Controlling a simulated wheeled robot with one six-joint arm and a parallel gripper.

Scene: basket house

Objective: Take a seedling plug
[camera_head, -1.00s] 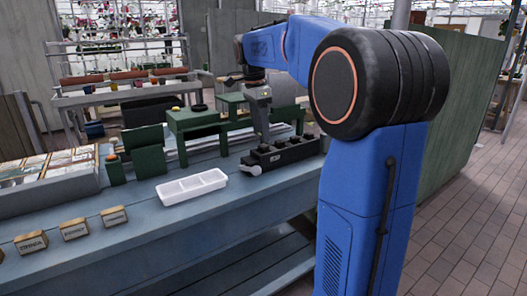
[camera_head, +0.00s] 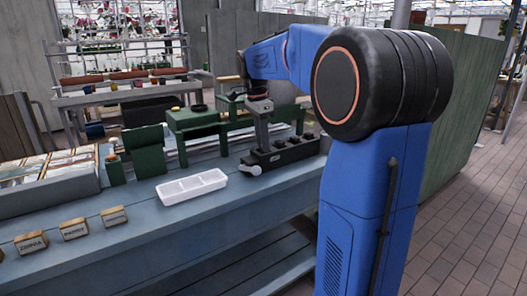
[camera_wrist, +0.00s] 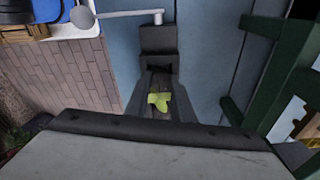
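A small green seedling (camera_wrist: 158,101) shows in the wrist view, just beyond the edge of my gripper's body, over the dark end of a black holder. The black holder (camera_head: 283,157) is a long block with several round sockets on the bench in the head view. A pale lever with a round knob (camera_wrist: 83,17) is at its end. My gripper (camera_head: 263,143) points down at the holder's left part. The plug's body is hidden.
A white tray with compartments (camera_head: 192,186) lies left of the holder on the blue bench (camera_head: 170,222). Small labelled blocks (camera_head: 73,229) stand at the front left. Green stands (camera_head: 194,121) rise behind, close to my gripper. Bare bench lies around the tray.

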